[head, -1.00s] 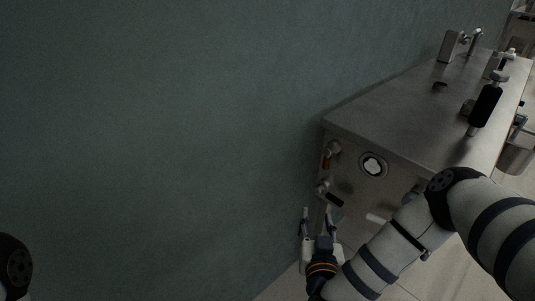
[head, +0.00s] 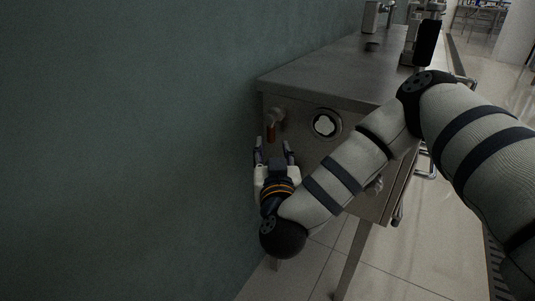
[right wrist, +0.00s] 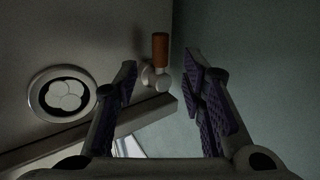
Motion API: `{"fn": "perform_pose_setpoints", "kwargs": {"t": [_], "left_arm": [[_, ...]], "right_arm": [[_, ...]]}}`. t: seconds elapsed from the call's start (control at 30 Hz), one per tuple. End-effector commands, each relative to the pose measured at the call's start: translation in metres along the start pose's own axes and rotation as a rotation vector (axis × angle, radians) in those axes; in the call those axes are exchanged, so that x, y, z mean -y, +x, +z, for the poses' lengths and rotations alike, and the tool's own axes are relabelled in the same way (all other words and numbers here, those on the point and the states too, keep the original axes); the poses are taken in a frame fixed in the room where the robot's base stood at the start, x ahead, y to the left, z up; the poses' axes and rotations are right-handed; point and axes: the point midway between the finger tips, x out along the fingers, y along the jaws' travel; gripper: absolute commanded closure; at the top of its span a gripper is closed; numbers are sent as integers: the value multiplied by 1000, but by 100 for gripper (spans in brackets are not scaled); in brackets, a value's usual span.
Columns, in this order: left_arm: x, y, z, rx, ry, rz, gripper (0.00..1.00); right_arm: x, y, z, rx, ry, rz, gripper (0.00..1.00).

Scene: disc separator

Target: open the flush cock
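A cock with an orange-brown handle (head: 271,132) sits on the end face of the steel cabinet, near the wall. In the head view its handle hangs down from a metal fitting. The handle also shows in the right wrist view (right wrist: 160,47), in the gap between the finger pads and beyond them. My right gripper (head: 273,150) is open and empty, just below and in front of this handle, with no contact visible. A lower black-handled cock, seen earlier, is hidden behind the gripper and arm. No label shows which cock is the flush one. My left gripper is out of view.
The steel cabinet (head: 335,72) has a round port (head: 325,124) right of the handle. The green wall (head: 130,150) is close on the gripper's left. Fittings stand on the cabinet top. Tiled floor (head: 390,260) lies open at right.

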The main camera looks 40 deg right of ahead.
Motion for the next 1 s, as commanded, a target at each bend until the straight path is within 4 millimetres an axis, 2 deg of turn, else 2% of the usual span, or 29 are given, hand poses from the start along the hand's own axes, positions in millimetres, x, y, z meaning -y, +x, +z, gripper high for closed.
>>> {"fn": "perform_pose_setpoints", "kwargs": {"t": [0.03,0.1,0.2,0.33,0.57,0.6,0.73,0.77,1.0], "left_arm": [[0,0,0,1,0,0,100],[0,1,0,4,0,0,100],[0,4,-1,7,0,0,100],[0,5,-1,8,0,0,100],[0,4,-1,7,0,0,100],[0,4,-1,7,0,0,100],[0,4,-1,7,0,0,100],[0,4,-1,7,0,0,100],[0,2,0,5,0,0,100]], "right_arm": [[-1,13,-4,-8,5,5,63],[-1,28,-6,-8,6,4,63],[0,43,-6,-6,4,2,63],[0,53,-6,-6,5,0,63],[0,54,-7,-6,5,-1,63],[0,54,-7,-6,5,-1,67],[0,54,-7,-6,5,-1,97],[0,54,-7,-6,4,-1,100],[0,54,-8,-3,-1,-1,100]]}}
